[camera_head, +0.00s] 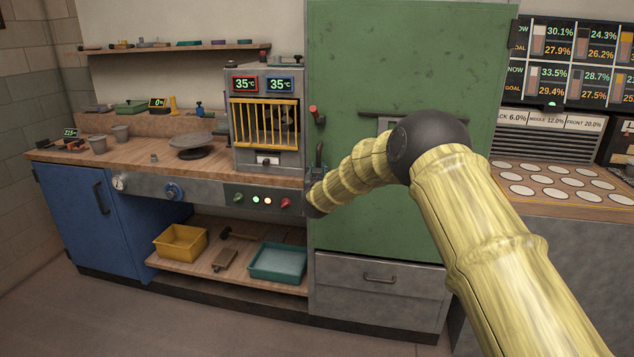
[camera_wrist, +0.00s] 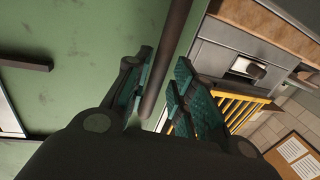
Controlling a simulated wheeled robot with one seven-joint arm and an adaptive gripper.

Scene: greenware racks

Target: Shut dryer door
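The large green door (camera_head: 400,60) stands upright on a cabinet in the middle of the head view. It looks close to flush with the front; I cannot tell whether it is fully shut. In the wrist view the green panel (camera_wrist: 70,90) fills the left side, and a dark bar handle (camera_wrist: 166,52) runs along it. My gripper (camera_wrist: 162,92) has its teal-padded fingers apart, one on each side of the bar. The bar lies nearer the left finger, with a gap to the right one. In the head view my gripper (camera_head: 317,168) is small and partly hidden at the door's left edge.
A small grey cabinet (camera_head: 266,158) with yellow bars and 35°C displays stands left of the door on a wooden counter (camera_head: 130,156). A grey drawer (camera_head: 375,290) is under the door. A board with white discs (camera_head: 545,182) is at right. The front floor is clear.

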